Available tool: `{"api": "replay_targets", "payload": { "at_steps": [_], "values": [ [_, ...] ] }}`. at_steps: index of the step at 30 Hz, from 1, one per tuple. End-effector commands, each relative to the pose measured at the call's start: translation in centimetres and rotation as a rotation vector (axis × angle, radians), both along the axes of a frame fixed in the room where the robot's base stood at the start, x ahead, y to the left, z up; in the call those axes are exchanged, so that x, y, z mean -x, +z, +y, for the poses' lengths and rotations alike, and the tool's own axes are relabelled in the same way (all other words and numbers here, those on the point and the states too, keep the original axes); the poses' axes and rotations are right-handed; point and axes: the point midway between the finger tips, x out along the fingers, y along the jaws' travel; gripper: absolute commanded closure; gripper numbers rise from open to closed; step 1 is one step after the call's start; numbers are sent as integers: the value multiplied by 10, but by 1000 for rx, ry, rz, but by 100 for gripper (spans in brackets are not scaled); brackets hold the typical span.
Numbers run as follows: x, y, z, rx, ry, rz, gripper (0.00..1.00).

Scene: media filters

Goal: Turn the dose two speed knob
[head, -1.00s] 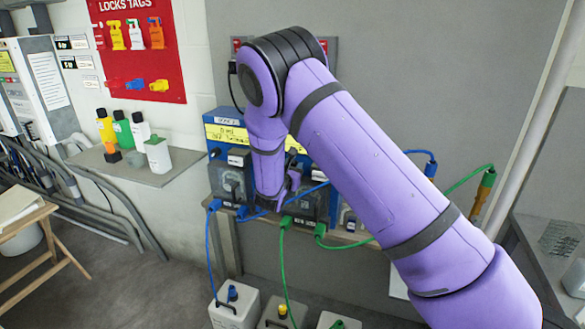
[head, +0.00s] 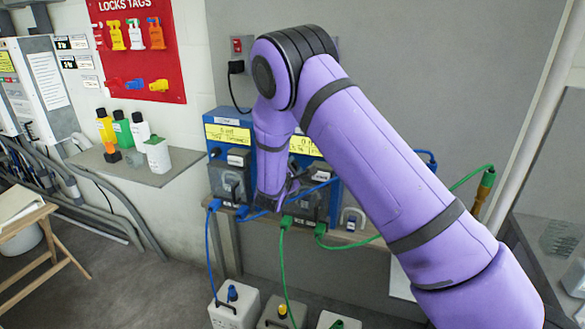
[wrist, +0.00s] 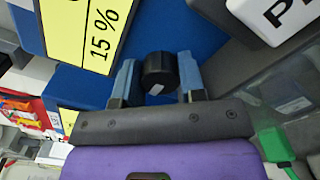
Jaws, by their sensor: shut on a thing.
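In the wrist view a black round knob (wrist: 160,72) with a small pale mark stands out from a blue pump face (wrist: 190,45). The two blue-grey fingers of my gripper (wrist: 156,68) lie on either side of it, shut on it. In the head view my gripper (head: 292,187) is at the front of the blue pumps, low between the left pump (head: 211,134) and the right pump (head: 334,200). My arm hides the knob there. The small writing on the pumps is too blurred to tell which is dose two.
Yellow labels (head: 228,133) are on the pumps; one in the wrist view reads 15 % (wrist: 100,25). Bottles (head: 158,154) stand on a left shelf. A red lock board (head: 135,60) hangs behind.

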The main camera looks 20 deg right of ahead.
Motion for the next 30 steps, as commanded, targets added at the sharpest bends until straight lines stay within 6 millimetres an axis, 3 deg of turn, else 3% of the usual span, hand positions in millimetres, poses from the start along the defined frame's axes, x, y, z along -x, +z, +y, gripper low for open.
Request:
{"api": "replay_targets", "payload": {
  "at_steps": [10, 27, 28, 30],
  "values": [
    [1, -1, 0, -117, 0, -82, 86],
    [1, -2, 0, -139, 0, -98, 86],
    [1, -2, 0, -138, 0, -97, 56],
    [1, -2, 0, -138, 0, -97, 40]
  ]
}}
